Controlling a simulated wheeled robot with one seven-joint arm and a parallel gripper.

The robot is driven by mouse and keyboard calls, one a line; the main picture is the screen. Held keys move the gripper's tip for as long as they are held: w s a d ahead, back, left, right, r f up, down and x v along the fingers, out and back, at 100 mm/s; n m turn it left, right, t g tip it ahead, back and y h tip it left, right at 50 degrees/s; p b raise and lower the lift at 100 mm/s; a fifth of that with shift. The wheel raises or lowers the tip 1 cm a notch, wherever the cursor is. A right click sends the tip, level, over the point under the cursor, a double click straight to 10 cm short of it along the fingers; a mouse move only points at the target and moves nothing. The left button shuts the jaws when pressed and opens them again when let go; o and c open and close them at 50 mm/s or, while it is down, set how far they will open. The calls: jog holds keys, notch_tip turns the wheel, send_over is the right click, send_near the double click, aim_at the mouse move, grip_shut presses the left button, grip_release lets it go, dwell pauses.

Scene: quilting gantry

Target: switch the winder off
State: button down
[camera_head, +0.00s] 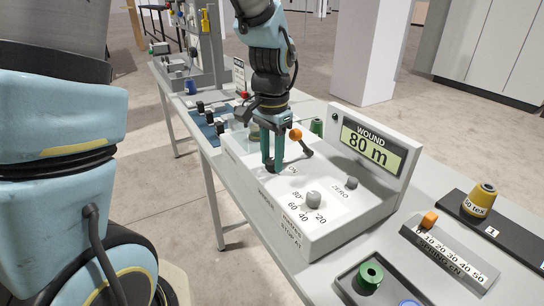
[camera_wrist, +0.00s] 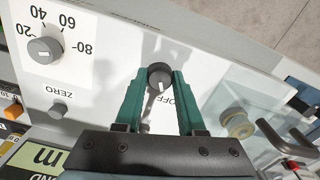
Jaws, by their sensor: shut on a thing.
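The winder is a white box (camera_head: 328,228) with a raised panel whose display (camera_head: 372,147) reads "WOUND 80 m". My gripper (camera_head: 271,166) points down at the winder's top, beside the "ON" label. In the wrist view its green fingertips (camera_wrist: 160,82) are closed on a small dark switch cap (camera_wrist: 159,72), with a pale stem below it. An "OFF" label (camera_wrist: 168,97) shows just right of the stem between the fingers. The fingers hide the switch in the head view, and I cannot tell its exact setting.
A grey dial (camera_head: 313,199) marked 20 to 80 and a ZERO button (camera_head: 351,182) are on the winder's top. An orange-knobbed lever (camera_head: 296,134) stands close right of my gripper. A yellow spool (camera_head: 481,199) and green spool (camera_head: 370,275) are at the right.

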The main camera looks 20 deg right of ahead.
aim_at(272, 160)
dwell(0.4)
jog(key=c, duration=0.5)
grip_release()
notch_tip(272, 160, up, 11)
jog(key=b, duration=0.1)
jog(key=shift+b, duration=0.3)
jog(key=shift+f, duration=0.1)
